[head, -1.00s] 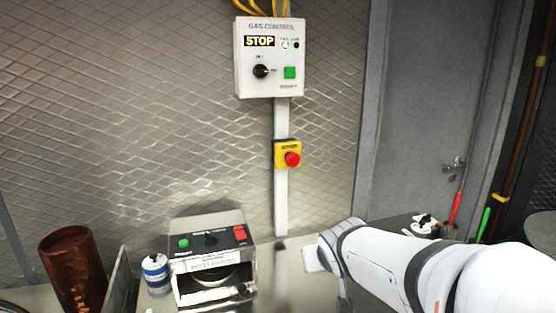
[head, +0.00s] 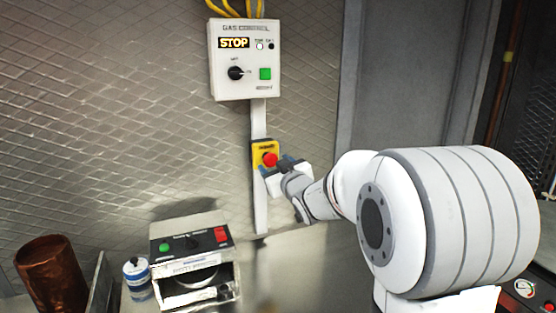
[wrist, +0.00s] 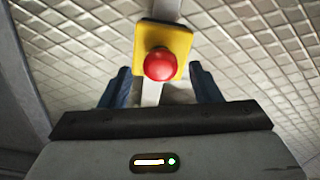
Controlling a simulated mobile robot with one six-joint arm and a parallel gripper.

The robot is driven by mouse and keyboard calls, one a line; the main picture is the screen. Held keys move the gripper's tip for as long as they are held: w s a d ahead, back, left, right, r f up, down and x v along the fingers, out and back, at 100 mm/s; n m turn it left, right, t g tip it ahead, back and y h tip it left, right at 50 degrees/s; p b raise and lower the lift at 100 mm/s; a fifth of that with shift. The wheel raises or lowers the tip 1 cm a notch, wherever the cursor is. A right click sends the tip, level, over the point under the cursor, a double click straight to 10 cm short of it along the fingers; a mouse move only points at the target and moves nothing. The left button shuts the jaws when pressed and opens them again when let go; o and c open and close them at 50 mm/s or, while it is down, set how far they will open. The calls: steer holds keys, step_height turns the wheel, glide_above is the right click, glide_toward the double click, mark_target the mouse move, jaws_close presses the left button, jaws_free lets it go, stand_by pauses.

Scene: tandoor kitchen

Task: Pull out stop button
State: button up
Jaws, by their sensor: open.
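The red stop button (head: 269,159) sits on a yellow box on a white vertical post on the metal wall. In the wrist view the red button (wrist: 159,64) is near the top middle, in front of its yellow plate (wrist: 178,38). My gripper (head: 278,164) is close to the button, at its lower right in the head view. In the wrist view its two dark blue fingers (wrist: 160,88) stand apart, one to each side below the button, with nothing seen between them but the post and wall. I cannot tell whether a finger touches the box.
A white gas control box (head: 245,60) with a lit STOP sign hangs above. A black-topped device (head: 192,243) with green and red buttons, a blue-and-white can (head: 137,278) and a copper-brown cylinder (head: 50,272) stand on the counter at left.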

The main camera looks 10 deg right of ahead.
mark_target(269, 159)
steer(key=shift+w+a, duration=0.15)
steer(key=shift+w, duration=0.55)
steer(key=shift+w+a, duration=0.1)
steer(key=shift+w, duration=0.55)
